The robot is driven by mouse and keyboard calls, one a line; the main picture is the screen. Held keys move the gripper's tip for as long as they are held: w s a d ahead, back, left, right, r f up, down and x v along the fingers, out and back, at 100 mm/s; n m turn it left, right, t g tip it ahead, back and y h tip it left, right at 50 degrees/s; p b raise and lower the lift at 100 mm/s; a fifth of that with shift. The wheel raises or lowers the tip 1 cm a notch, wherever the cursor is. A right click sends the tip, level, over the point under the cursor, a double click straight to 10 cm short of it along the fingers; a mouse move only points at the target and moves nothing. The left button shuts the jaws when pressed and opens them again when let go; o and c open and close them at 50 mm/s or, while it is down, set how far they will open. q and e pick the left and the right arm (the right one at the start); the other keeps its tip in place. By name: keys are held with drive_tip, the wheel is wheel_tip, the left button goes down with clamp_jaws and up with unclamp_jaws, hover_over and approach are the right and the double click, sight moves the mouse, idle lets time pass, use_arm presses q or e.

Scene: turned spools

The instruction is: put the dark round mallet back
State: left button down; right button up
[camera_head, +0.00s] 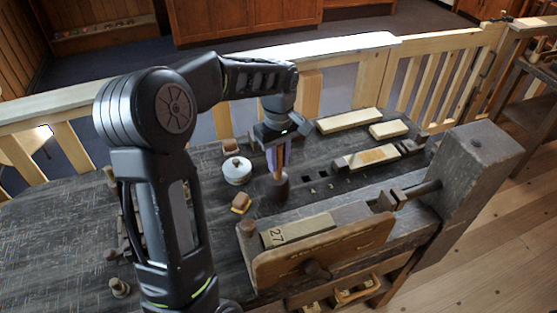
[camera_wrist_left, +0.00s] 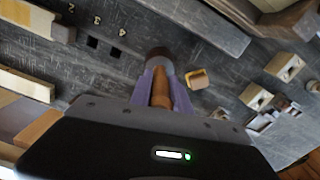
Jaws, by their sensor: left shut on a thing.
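My left gripper (camera_head: 278,163) is shut on the wooden handle of the dark round mallet (camera_head: 273,187). The mallet is upright, with its dark round head below the fingers, over the dark workbench (camera_head: 330,205). In the left wrist view, the purple fingers of my left gripper (camera_wrist_left: 161,88) flank the brown handle, and the dark mallet head (camera_wrist_left: 158,57) shows beyond it. I cannot tell whether the head touches the bench top. My right gripper is not in view.
A white lidded pot (camera_head: 236,171) stands left of the mallet, with a small yellow-brown block (camera_head: 241,203) in front. A plank marked 27 (camera_head: 300,230) lies at the front vise. Pale blocks (camera_head: 349,120) lie at the back. Square holes (camera_wrist_left: 92,42) with numbers are in the bench.

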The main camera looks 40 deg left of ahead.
use_arm(q)
drive_tip(key=shift+f, duration=0.35)
drive_tip(key=shift+f, duration=0.15)
drive_tip(key=c, duration=1.2)
unclamp_jaws()
drive_tip(key=shift+c, duration=0.2)
wheel_tip(320, 180, up, 12)
drive_tip(key=shift+r, duration=0.15)
